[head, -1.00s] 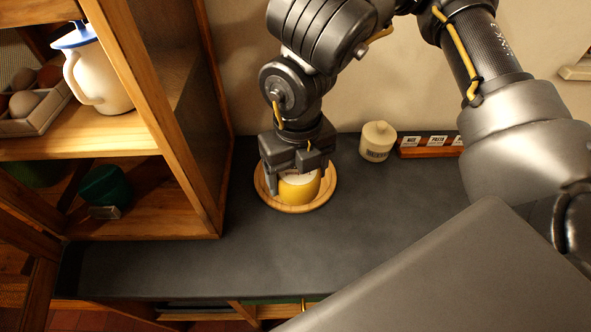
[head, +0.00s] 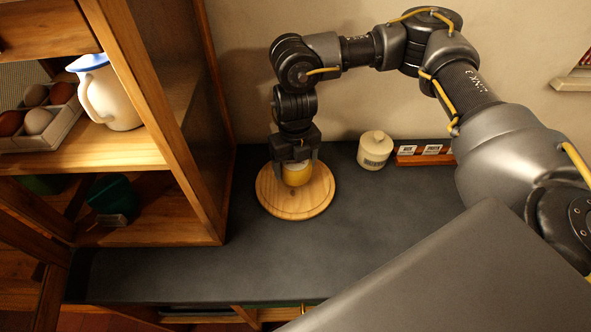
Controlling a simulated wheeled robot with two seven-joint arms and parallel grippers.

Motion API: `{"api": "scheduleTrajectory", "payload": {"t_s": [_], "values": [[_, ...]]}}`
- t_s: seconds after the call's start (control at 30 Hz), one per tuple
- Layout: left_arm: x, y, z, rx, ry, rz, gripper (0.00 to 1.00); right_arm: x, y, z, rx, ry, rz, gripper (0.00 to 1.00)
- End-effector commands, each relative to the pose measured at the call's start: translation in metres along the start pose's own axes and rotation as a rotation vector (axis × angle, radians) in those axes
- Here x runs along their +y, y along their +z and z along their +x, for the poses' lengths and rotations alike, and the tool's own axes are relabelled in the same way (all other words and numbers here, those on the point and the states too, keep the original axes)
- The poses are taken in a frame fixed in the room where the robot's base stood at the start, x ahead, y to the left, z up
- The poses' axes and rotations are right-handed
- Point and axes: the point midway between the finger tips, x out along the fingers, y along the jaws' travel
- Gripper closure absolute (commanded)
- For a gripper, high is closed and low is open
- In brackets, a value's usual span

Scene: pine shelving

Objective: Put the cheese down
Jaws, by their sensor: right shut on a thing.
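The cheese (head: 297,177) is a small yellow round with a pale top, in the head view. My right gripper (head: 296,169) is shut on it from above, with a finger on each side. The cheese is over the back half of a round wooden board (head: 294,205), which lies on the dark counter. I cannot tell whether its underside touches the board. The gripper hides part of its top. My left gripper is not in view.
A cream lidded jar (head: 375,150) and a wooden rack with labels (head: 422,153) stand behind and right of the board. A wooden shelf unit (head: 196,190) with a white jug (head: 108,97) and an egg tray (head: 42,132) rises at left. The counter (head: 230,268) in front is clear.

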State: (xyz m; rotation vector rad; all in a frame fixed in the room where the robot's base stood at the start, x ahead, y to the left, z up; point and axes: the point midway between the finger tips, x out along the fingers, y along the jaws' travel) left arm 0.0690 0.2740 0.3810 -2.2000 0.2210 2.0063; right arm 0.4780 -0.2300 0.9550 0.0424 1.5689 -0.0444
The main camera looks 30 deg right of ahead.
Motion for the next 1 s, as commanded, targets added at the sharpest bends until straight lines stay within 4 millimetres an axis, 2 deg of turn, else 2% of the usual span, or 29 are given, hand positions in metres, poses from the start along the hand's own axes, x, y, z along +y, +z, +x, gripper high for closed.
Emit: {"api": "scheduleTrajectory", "payload": {"t_s": [0.2,0.63,0.67,0.83,1.0], "values": [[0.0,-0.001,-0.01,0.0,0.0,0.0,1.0,0.0,-0.001,0.025,0.003,0.001,0.001,0.63],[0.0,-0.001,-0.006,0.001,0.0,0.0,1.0,0.001,-0.001,0.033,0.001,0.0,0.001,0.63],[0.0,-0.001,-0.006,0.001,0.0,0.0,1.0,0.0,-0.001,0.033,0.001,0.0,0.001,0.24],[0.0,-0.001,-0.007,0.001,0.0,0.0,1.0,0.0,-0.001,0.032,0.001,0.0,0.001,0.03],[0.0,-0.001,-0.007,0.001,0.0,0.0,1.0,0.0,-0.001,0.032,0.001,0.0,0.001,0.03]]}}
